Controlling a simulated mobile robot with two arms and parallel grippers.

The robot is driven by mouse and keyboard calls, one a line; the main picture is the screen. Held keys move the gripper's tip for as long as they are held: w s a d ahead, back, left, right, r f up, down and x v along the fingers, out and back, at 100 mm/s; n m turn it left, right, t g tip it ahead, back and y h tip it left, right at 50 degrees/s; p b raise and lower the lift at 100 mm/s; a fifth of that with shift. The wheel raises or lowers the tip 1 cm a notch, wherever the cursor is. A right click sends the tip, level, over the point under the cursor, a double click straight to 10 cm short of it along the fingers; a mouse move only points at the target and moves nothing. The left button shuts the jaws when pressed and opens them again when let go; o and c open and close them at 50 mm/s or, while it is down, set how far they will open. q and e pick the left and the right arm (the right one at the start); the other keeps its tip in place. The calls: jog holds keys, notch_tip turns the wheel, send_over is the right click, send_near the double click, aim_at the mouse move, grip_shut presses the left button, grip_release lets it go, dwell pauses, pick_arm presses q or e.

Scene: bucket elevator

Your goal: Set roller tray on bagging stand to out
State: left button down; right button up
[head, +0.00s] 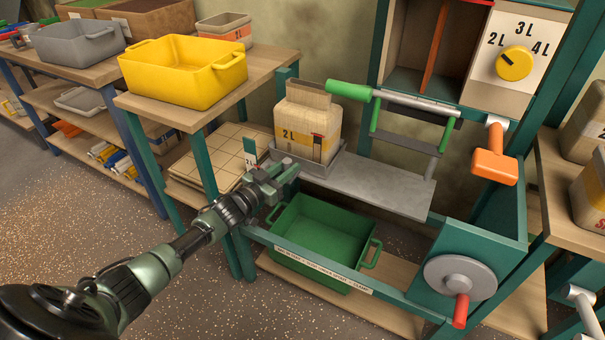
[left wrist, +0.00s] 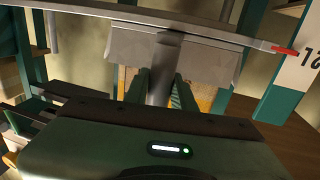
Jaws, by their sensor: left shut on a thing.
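The bagging stand is a green frame (head: 446,238) with a grey shelf (head: 395,190) across it. A shallow grey tray (head: 318,169), which looks like the roller tray, sits at the left end of that shelf. A paper bag marked 2L (head: 307,125) stands upright in it. My left gripper (head: 285,172) is at the tray's front left corner, shut on what looks like its handle. The left wrist view shows a grey bar (left wrist: 160,80) between the fingers, under a grey plate (left wrist: 190,58). The exact grip is partly hidden. My right gripper is not in view.
A green bin (head: 320,232) sits below the shelf, behind a labelled front rail. A green-handled bar (head: 350,91), an orange handle (head: 494,166) and a red-handled crank wheel (head: 459,278) are to the right. A yellow bin (head: 183,75) stands on the left table.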

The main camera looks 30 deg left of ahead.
pick_arm(q)
jog(key=shift+a, duration=0.65)
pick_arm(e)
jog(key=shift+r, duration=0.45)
pick_arm(q)
jog(key=c, duration=1.2)
grip_release()
jog(key=shift+a, duration=0.15)
jog(key=shift+o, duration=0.2)
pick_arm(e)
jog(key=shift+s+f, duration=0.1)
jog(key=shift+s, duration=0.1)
pick_arm(q)
jog(key=shift+s, duration=0.1)
jog(key=p+v, duration=0.1)
jog(key=v, duration=0.6)
jog(key=shift+s+p, duration=0.3)
jog(key=shift+p, duration=0.1)
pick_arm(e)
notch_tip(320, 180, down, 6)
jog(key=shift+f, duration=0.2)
